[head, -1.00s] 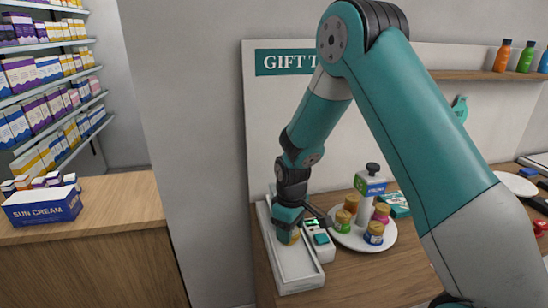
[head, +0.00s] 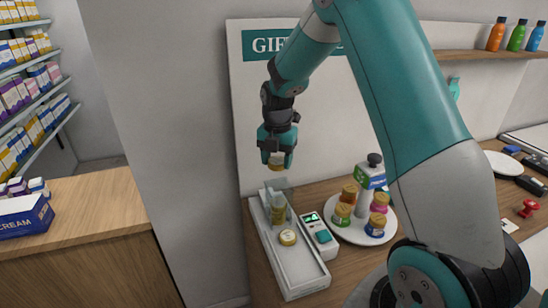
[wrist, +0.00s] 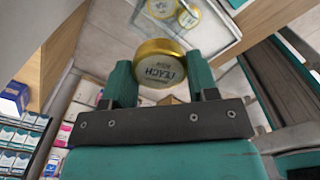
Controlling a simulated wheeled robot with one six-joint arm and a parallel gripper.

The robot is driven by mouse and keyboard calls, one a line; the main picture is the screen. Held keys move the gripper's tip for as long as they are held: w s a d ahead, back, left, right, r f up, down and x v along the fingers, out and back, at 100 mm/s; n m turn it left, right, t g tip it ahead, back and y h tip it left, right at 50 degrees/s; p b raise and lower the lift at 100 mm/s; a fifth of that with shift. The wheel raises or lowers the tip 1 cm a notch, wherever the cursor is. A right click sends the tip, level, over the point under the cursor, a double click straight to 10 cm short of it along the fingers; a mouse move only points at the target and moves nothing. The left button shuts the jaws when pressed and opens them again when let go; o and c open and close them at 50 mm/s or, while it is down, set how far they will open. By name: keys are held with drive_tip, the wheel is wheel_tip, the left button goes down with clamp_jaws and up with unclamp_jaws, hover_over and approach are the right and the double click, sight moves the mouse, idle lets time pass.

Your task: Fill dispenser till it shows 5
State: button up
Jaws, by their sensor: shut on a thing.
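My gripper (head: 277,152) is shut on a small jar with a gold rim and a pale labelled face (wrist: 160,66). It holds the jar above a long pale tray (head: 306,282). A white unit with a green display and a teal button (head: 320,237) stands beside the tray on the right. The display's figure is too small to read.
A round white stand (head: 385,235) holds several coloured jars around a post, right of the tray. A gift sign board (head: 240,80) is on the wall behind. A sun cream box (head: 25,215) stands on the left counter. Air around my gripper is clear.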

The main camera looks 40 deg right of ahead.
drive_tip(key=shift+s+d+f+b, duration=0.1)
drive_tip(key=shift+d+f+b, duration=0.15)
drive_tip(key=shift+f+b, duration=1.9)
drive_tip(key=shift+f, duration=0.85)
drive_tip(key=o, duration=1)
wheel_tip(320, 180, up, 17)
drive_tip(key=b, duration=0.3)
drive_tip(key=shift+r, duration=0.2)
drive_tip(key=shift+a, duration=0.1)
